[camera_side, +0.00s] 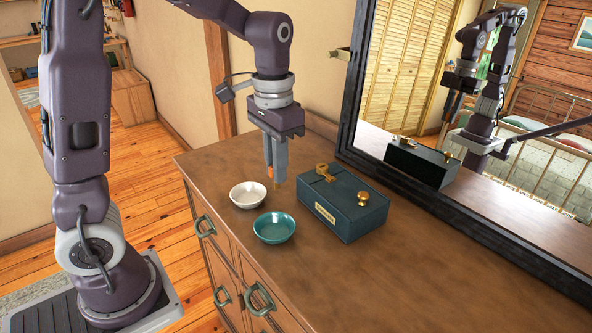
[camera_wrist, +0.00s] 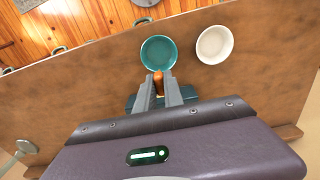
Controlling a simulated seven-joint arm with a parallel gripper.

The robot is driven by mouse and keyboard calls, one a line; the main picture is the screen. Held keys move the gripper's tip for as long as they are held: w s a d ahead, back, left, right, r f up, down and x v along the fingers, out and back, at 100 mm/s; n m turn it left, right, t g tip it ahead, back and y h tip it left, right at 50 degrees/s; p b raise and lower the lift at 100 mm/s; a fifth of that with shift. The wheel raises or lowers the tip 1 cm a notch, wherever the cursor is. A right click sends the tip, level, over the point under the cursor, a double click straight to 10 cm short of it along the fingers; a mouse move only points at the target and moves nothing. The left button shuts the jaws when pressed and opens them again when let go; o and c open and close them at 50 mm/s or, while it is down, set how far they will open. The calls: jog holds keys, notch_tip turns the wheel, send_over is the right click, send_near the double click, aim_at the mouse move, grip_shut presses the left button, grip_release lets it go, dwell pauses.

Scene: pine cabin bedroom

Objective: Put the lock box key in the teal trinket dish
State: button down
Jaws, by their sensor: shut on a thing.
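My gripper (camera_side: 275,174) points down above the dresser top, its fingers shut on the lock box key (camera_wrist: 158,79). The key is above the dresser, apart from the dish. The dark lock box (camera_side: 342,212) with brass fittings stands right of the gripper, its lid closed.
A white dish (camera_side: 248,194) sits beside the teal one, also empty-looking. A black-framed mirror (camera_side: 352,100) stands at the back right of the dresser (camera_side: 420,270). The dresser top is clear at front right.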

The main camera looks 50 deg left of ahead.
send_over(275, 232)
notch_tip(275, 232, down, 10)
jog(key=shift+r, duration=0.1)
dwell(0.4)
jog(key=c, duration=1.4)
grip_release()
jog(key=shift+o, duration=0.2)
notch_tip(275, 232, up, 7)
jog(key=s+d+r+t, duration=0.2)
jog(key=s+r, duration=0.2)
jog(key=s, duration=0.4)
jog(key=s+d+r+t, duration=0.3)
jog(key=s+r, duration=0.1)
jog(key=s, duration=0.4)
jog(key=shift+d+r+t, duration=0.25)
jog(key=shift+d+t, duration=0.05)
jog(key=shift+d, duration=0.05)
